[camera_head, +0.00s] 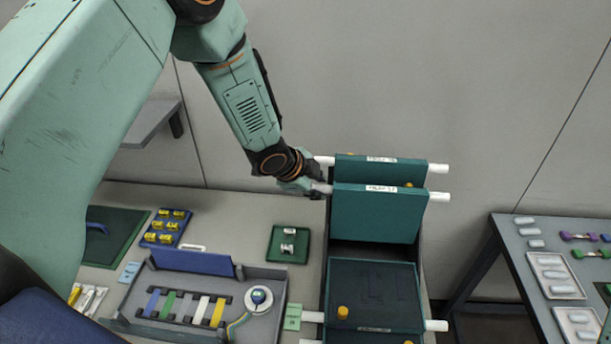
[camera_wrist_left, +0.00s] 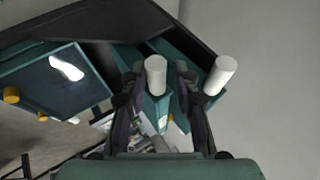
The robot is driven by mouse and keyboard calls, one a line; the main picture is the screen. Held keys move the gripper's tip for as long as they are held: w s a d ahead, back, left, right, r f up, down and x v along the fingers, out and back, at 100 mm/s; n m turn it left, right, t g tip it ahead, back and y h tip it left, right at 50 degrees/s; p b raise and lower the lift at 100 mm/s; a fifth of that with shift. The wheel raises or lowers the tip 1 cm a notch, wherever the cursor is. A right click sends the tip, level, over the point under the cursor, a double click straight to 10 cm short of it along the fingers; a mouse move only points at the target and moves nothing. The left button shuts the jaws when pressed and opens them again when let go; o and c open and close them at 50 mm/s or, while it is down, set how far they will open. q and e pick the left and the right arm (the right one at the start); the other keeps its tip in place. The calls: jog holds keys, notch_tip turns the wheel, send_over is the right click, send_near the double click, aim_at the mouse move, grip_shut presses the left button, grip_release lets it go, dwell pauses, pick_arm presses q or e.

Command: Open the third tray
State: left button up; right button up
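A stack of dark green hinged trays stands right of centre in the head view. The rear tray (camera_head: 375,170) and the front raised tray (camera_head: 375,217) both stand upright, with white pegs at their sides. Another green tray (camera_head: 372,290) lies flat in front, with white pegs and a yellow knob. The labels are too small to read. My left gripper (camera_head: 318,188) is at the left peg of the front raised tray. In the left wrist view its open fingers (camera_wrist_left: 160,78) stand either side of a white peg (camera_wrist_left: 155,76), with a gap visible on the right. My right gripper is not in view.
A grey workstation (camera_head: 270,271) with coloured strips and a blue lid stands left of the stack. A small green tray (camera_head: 276,257) and a blue rack (camera_head: 150,238) of yellow parts lie behind it. A side table (camera_head: 518,262) stands at right, beyond a gap.

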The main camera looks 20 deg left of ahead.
pick_arm(q)
jog(key=v, duration=1)
jog(key=shift+s+r, duration=0.1)
jog(key=shift+s, duration=0.1)
jog(key=shift+w, duration=0.15)
